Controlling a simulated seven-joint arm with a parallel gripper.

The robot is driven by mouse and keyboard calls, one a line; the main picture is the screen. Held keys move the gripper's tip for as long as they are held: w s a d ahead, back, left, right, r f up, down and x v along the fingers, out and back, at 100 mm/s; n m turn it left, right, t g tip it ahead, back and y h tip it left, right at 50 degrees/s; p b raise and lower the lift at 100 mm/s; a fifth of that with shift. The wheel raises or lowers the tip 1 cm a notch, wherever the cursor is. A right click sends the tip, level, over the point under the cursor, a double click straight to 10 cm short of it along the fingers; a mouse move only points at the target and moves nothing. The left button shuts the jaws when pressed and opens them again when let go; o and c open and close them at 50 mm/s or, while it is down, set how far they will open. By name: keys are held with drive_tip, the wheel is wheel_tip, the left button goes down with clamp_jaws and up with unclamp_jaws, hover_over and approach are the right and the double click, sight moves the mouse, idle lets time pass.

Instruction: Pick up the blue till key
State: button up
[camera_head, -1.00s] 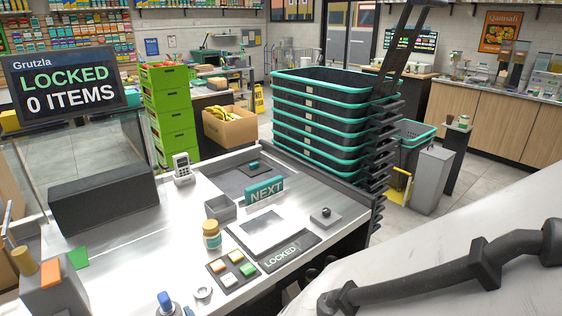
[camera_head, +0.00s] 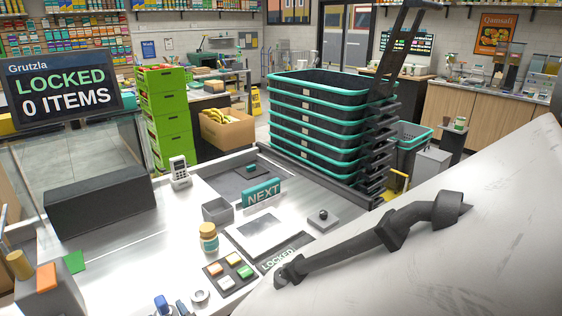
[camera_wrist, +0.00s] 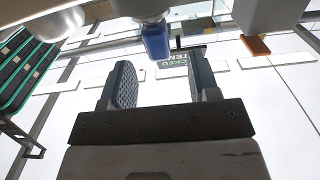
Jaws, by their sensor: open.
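The blue till key (camera_head: 161,302) shows at the bottom edge of the head view, its blue head upright at the near side of the counter; its lower part is cut off by the frame. In the wrist view, which looks upside down, the blue key head (camera_wrist: 155,40) hangs from a pale round base at the top. My gripper (camera_wrist: 160,65) is open and empty in the wrist view. The key head appears just beyond its fingertips, nearly in line with the gap and left of the right finger. I cannot tell the exact distance. The fingers do not show in the head view.
A grey box with an orange piece (camera_head: 46,277) stands left of the key; the orange piece also shows in the wrist view (camera_wrist: 255,45).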

sight(160, 300)
drive_tip(key=shift+x, duration=2.4)
drive_tip(key=c, duration=1)
drive_tip(key=shift+r, duration=0.2)
drive_tip(key=shift+r, duration=1.55)
drive_tip(key=w+d+r+v, duration=0.1)
drive_tip(key=v, duration=1.5)
drive_tip(key=shift+w+r, duration=0.2)
drive_tip(key=shift+r, duration=0.15)
drive_tip(key=shift+d, duration=0.15)
